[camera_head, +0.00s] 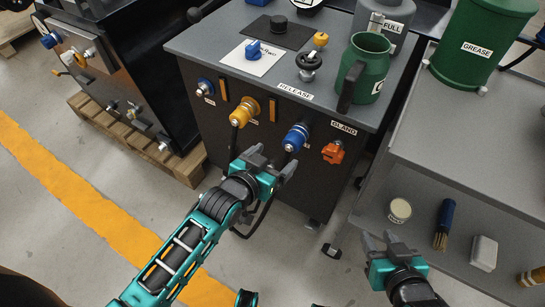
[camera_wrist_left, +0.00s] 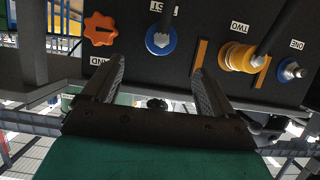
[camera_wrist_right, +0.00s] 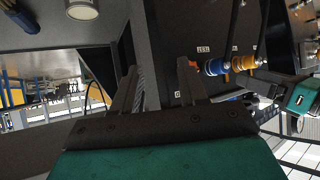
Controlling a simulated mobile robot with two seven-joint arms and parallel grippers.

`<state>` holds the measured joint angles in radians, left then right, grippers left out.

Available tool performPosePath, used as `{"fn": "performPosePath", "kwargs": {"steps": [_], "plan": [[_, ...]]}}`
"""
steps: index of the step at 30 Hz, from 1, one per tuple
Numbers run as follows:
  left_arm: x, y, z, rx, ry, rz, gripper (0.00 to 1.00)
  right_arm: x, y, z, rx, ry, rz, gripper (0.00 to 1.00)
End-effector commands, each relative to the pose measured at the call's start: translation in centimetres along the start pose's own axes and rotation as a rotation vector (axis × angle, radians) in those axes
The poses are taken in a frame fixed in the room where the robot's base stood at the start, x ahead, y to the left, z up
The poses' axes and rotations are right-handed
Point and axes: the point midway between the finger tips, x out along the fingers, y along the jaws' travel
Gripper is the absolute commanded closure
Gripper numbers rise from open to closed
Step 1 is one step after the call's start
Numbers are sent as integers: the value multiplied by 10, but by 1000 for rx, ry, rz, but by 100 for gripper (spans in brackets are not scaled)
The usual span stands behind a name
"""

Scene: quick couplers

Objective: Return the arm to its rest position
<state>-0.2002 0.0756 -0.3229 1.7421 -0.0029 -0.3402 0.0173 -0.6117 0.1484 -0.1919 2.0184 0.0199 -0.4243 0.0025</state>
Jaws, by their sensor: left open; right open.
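My left gripper (camera_head: 272,162) is open and empty in front of the dark panel of the grey cabinet, below the couplers. The blue coupler (camera_head: 296,138) has a hose on it; the yellow coupler (camera_head: 245,111) is to its left, also with a hose. In the left wrist view the blue coupler (camera_wrist_left: 161,39) and yellow coupler (camera_wrist_left: 238,57) lie beyond the fingertips, with nothing between the fingers. My right gripper (camera_head: 379,240) is open and empty, low at the right between the cabinet and the grey shelf unit. In the right wrist view its fingers (camera_wrist_right: 157,84) hold nothing.
An orange knob (camera_head: 333,153) and a bare blue fitting (camera_head: 206,87) are on the same panel. A green jug (camera_head: 367,68) stands on the cabinet top (camera_head: 210,42). The shelf (camera_head: 430,215) at right bears a tin, a brush and a white block.

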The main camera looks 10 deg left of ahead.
Motion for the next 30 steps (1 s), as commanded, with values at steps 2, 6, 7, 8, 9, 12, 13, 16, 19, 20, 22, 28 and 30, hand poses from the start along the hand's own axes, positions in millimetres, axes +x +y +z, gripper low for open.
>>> {"fn": "performPosePath", "kwargs": {"steps": [2,6,7,8,9,12,13,16,19,20,22,28,30], "plan": [[0,0,0,0,0,0,14,0,0,0,-1,-1,-1,57],[0,0,0,0,0,0,14,0,-1,0,-1,0,-2,57],[0,0,0,0,0,0,14,0,-1,-1,-1,0,-3,57],[0,0,0,0,0,0,14,0,-1,-1,-1,1,-3,57],[0,0,0,0,0,0,14,1,-2,-2,-2,2,-3,57],[-7,-2,2,-3,-11,-5,14,-2,-2,-8,-3,7,-4,57],[-12,-4,4,-6,-20,-10,14,-4,-2,-11,-3,8,-3,57],[-43,-12,16,-18,-68,-33,14,-12,0,-25,-7,16,0,57],[-81,-22,30,-28,-125,-62,14,-20,4,-36,-13,25,11,57],[-92,-24,34,-30,-140,-69,14,-22,5,-38,-15,26,15,57],[-115,-30,41,-31,-174,-86,14,-26,9,-38,-19,22,23,57],[-148,-38,52,-29,-221,-110,14,-32,16,-25,-18,-2,41,57],[-149,-39,54,-29,-224,-112,14,-32,16,-23,-17,-3,43,57]]}}
